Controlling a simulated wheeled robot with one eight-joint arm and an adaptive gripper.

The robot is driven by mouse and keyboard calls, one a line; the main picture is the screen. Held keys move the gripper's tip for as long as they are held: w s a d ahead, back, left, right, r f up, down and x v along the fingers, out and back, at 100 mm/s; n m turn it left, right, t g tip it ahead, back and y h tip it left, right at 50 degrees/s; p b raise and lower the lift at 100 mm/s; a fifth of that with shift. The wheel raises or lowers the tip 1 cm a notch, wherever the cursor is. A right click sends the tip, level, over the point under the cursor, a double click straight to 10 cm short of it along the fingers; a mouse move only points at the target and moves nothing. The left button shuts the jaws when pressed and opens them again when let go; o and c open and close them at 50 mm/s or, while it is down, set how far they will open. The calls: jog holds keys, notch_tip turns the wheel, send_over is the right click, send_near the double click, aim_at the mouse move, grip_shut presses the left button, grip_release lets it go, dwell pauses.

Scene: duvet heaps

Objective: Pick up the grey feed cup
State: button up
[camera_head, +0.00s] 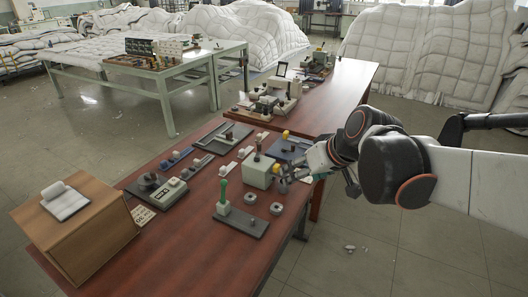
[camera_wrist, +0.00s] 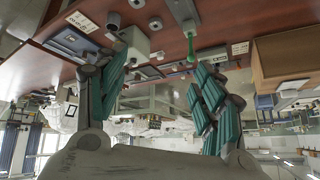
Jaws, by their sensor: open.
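Small round grey pieces lie on the red-brown table (camera_head: 190,240); one grey cup-like piece (camera_head: 250,198) is beside the green-handled tool, and another (camera_head: 276,208) is nearer the table's right edge. I cannot tell for sure which one is the grey feed cup. In the wrist view, which is upside down, a dark grey cup-like piece (camera_wrist: 113,22) and a lighter round one (camera_wrist: 155,24) show on the table. My gripper (camera_head: 285,178) is at the table's right edge, beside the pale green box. Its teal-padded fingers (camera_wrist: 158,75) are spread apart with nothing between them.
The pale green box (camera_head: 259,171) with a dark knob and the green-handled tool (camera_head: 224,196) on a dark plate stand close by. A wooden box (camera_head: 85,225) is at the near left. Duvet heaps (camera_head: 425,50) lie beyond. Open floor is at the right.

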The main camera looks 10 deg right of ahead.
jog(key=w+d+f+n+t+y+b, duration=0.1)
jog(key=w+d+f+n+y, duration=0.15)
jog(key=w+f, duration=0.6)
jog(key=w+d+f+n+t+y+b, duration=0.1)
jog(key=w+d+f+y, duration=0.3)
jog(key=w, duration=0.7)
jog(key=w+d+f+n+t+y+b, duration=0.1)
jog(key=d+f+t, duration=0.15)
jog(key=f, duration=0.65)
jog(key=w+d+f+n+t+y+b, duration=0.1)
jog(key=w+d+f+n+t, duration=0.15)
jog(key=f, duration=0.75)
jog(key=shift+m+g, duration=0.4)
jog(key=shift+m, duration=0.1)
jog(key=b+x, duration=0.2)
jog(key=x, duration=0.5)
jog(key=b+x, duration=0.1)
jog(key=x, duration=0.1)
jog(key=f+b+x, duration=0.1)
jog(key=x, duration=0.1)
jog(key=shift+w, duration=0.2)
jog(key=shift+w+a+r+b, duration=0.1)
jog(key=shift+w+a+b, duration=0.2)
jog(key=shift+w+a, duration=0.05)
jog(key=c, duration=1.3)
